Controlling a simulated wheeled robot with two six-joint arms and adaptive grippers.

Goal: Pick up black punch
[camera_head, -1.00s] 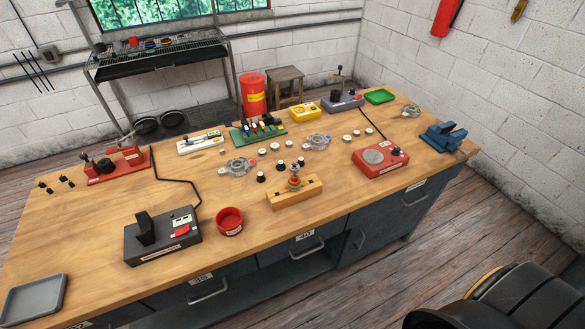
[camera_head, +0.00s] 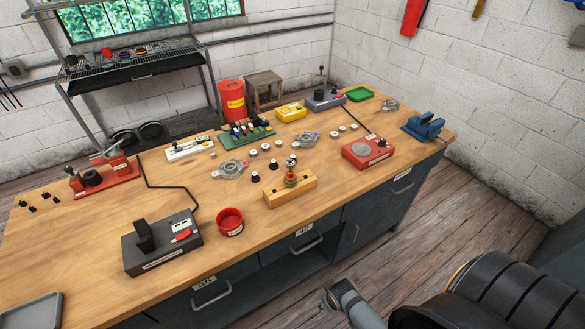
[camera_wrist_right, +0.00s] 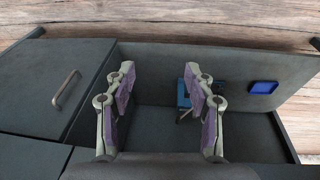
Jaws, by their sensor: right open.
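A green rack (camera_head: 246,134) stands toward the back of the workbench (camera_head: 110,225) with several upright tools with coloured handles. One or more of these handles look black, but they are too small for me to tell which is the black punch. My right gripper (camera_wrist_right: 160,75) is open and empty in the right wrist view, with the dark cabinet front beyond its fingers. In the head view my right arm shows at the lower right, in front of the bench and far from the rack. My left gripper is not in view.
A wooden block with a rotor (camera_head: 290,190), a red cup (camera_head: 230,221) and a black device (camera_head: 162,243) stand near the front edge. Metal housings and several small round parts lie before the rack. A blue vise (camera_head: 424,127) is at the right end.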

